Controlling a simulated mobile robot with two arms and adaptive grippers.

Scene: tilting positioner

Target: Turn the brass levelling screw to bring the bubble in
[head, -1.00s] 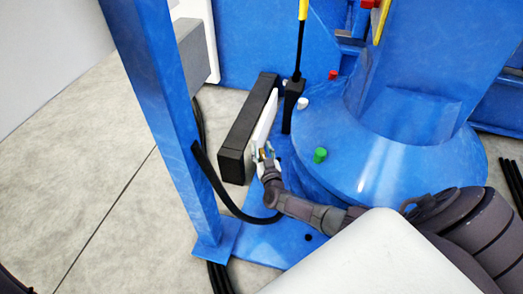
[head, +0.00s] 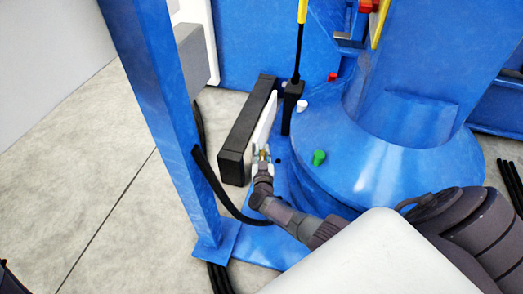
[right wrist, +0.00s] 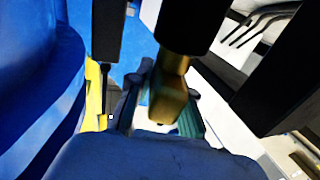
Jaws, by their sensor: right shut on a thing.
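The brass levelling screw (head: 263,154) is a small gold piece beside the white face of a black-ended box. It shows larger in the right wrist view (right wrist: 168,98), below a dark cylindrical part. My right gripper (head: 262,158) is shut on the screw, with its fingers on both sides of it; the gripper also shows in the wrist view (right wrist: 163,112). I cannot make out the bubble in either view.
The black-and-white box (head: 235,150) stands close left of my right gripper. A blue post (head: 165,110) rises further left. The round blue base (head: 390,165), with a green knob (head: 319,158), lies to the right. Bare floor (head: 75,170) is at far left.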

